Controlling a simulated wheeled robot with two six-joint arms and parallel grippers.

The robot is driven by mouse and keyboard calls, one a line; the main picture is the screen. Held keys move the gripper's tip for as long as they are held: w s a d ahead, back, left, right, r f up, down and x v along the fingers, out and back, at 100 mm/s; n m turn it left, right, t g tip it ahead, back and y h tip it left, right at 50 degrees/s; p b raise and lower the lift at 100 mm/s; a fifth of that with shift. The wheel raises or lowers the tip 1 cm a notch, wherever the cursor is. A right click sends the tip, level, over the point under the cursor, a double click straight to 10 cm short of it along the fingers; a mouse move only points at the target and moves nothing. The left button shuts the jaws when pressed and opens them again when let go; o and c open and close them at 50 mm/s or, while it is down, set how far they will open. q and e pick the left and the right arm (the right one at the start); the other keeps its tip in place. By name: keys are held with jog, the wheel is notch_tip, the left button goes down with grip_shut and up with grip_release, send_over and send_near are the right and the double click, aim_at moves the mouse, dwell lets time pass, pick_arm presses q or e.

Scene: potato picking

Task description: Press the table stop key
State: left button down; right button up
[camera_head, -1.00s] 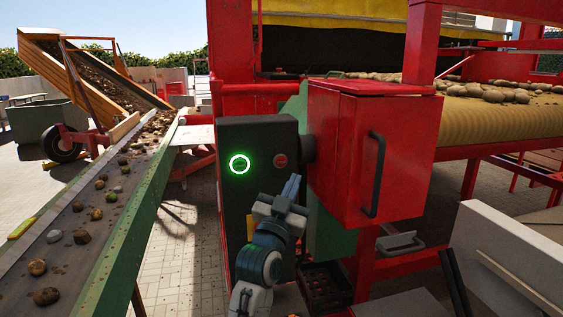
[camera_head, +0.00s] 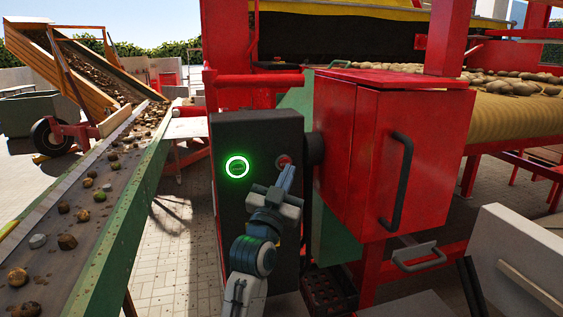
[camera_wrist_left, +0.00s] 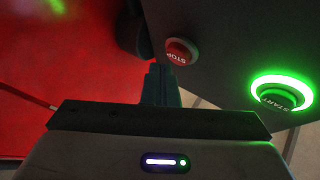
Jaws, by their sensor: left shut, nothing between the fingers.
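The black control box (camera_head: 229,138) stands in the middle of the head view. On it are a green start key (camera_head: 237,167) with a lit green ring and a red stop key (camera_head: 284,160) to its right. My left gripper (camera_head: 287,172) is shut and empty, its tips just below the stop key and overlapping its lower edge in the head view. In the left wrist view the red STOP key (camera_wrist_left: 181,52) lies just beyond the shut fingertips (camera_wrist_left: 161,68), and the lit START key (camera_wrist_left: 281,93) is off to the right. I cannot tell whether the tips touch the stop key.
A red cabinet (camera_head: 350,160) with a black handle stands close to the right of the control box. A conveyor (camera_head: 70,220) with potatoes and stones runs along the left. More potatoes (camera_head: 515,85) lie on a belt at the upper right.

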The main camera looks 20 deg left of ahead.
pick_arm(q)
jog(key=shift+r, duration=0.15)
pick_arm(e)
jog(key=shift+s+d, duration=0.35)
jog(key=shift+s, duration=0.25)
jog(key=shift+w, duration=0.3)
jog(key=shift+a, duration=0.4)
jog(key=shift+d, duration=0.3)
dwell(0.3)
pick_arm(q)
jog(key=shift+w+a, duration=0.3)
pick_arm(e)
jog(key=shift+r, duration=0.1)
